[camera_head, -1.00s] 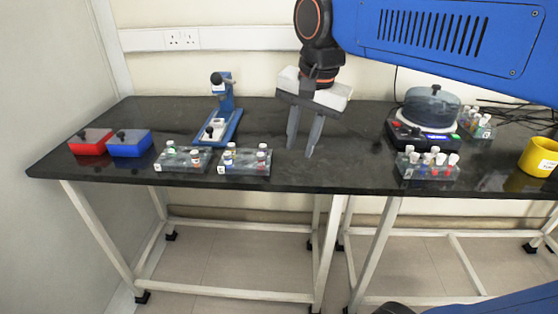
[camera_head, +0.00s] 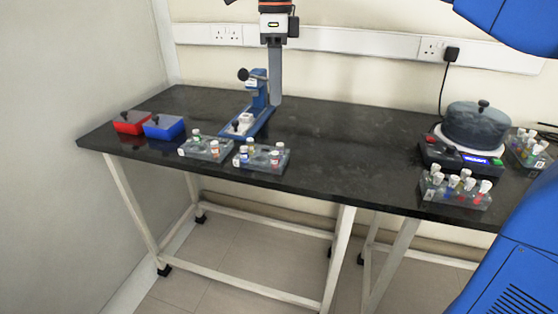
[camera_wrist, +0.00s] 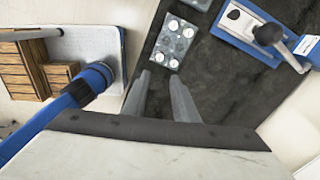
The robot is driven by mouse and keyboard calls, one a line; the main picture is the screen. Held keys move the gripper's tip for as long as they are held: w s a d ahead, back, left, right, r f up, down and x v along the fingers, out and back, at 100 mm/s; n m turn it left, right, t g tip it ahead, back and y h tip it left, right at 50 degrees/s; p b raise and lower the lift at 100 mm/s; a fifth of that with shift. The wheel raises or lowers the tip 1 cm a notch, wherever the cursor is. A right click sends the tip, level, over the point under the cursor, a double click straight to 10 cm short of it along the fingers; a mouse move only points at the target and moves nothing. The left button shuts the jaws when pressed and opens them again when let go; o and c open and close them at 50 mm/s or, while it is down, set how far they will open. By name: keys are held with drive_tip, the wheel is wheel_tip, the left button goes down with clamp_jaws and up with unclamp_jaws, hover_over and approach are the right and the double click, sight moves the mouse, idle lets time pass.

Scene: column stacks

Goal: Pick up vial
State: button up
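Vials with white caps stand in several clear racks on the black bench. Two racks, a left one (camera_head: 207,151) and a right one (camera_head: 262,160), are near the front edge, left of the middle. Some of their vials have blue, green or red parts. My gripper (camera_head: 275,102) hangs above the bench, fingers down, behind the right one of these racks and beside the blue stand. The wrist view shows its two fingers (camera_wrist: 160,78) apart with nothing between them. A rack with white-capped vials (camera_wrist: 172,45) lies beyond the fingertips there.
A blue stand (camera_head: 258,98) is close to my gripper. A red box (camera_head: 132,123) and a blue box (camera_head: 164,127) sit at the left. A round-lidded device (camera_head: 476,125) and two more vial racks (camera_head: 455,193) are at the right. The bench middle is clear.

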hover_over(275, 153)
drive_tip(key=f, duration=1)
drive_tip(key=shift+w+d+f, duration=0.15)
drive_tip(key=shift+d+f, duration=0.05)
drive_tip(key=shift+a+f, duration=0.2)
drive_tip(key=shift+f, duration=2.55)
drive_tip(key=shift+c, duration=0.6)
clamp_jaws()
